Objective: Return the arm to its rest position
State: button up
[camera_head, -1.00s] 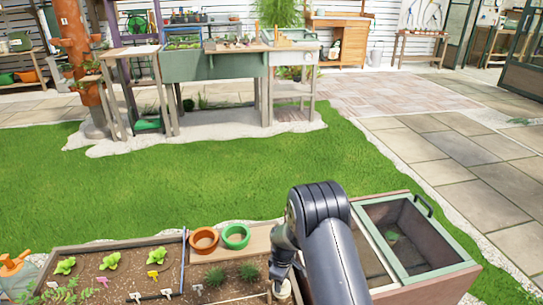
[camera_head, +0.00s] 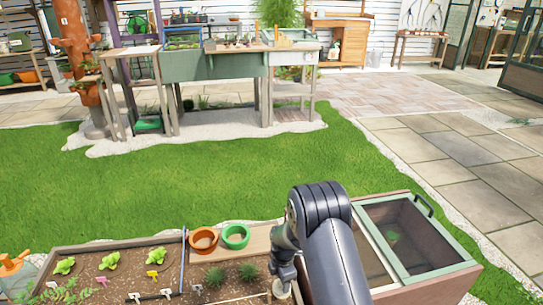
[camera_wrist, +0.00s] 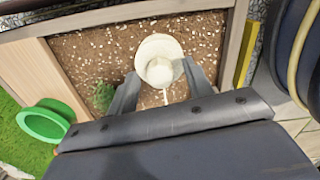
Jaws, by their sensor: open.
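My arm reaches down over the planter at the bottom of the head view. My gripper (camera_wrist: 160,72) points down at the gravelly soil (camera_wrist: 100,52), with its two dark fingers apart. A round cream object with a raised knob-like middle (camera_wrist: 158,62) sits between and just beyond the fingertips. A thin pale strip shows below it. I cannot tell whether the fingers touch it. In the head view, a small cream part (camera_head: 281,289) shows under my wrist, and the arm hides most of the gripper.
A terracotta pot (camera_head: 204,239) and a green pot (camera_head: 236,236) stand on the planter's wooden ledge. A green-framed box with a handle (camera_head: 415,235) is close on the arm's right. Open lawn (camera_head: 230,180) lies beyond.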

jog(key=n, duration=0.5)
jog(key=shift+n, duration=0.3)
dwell(0.4)
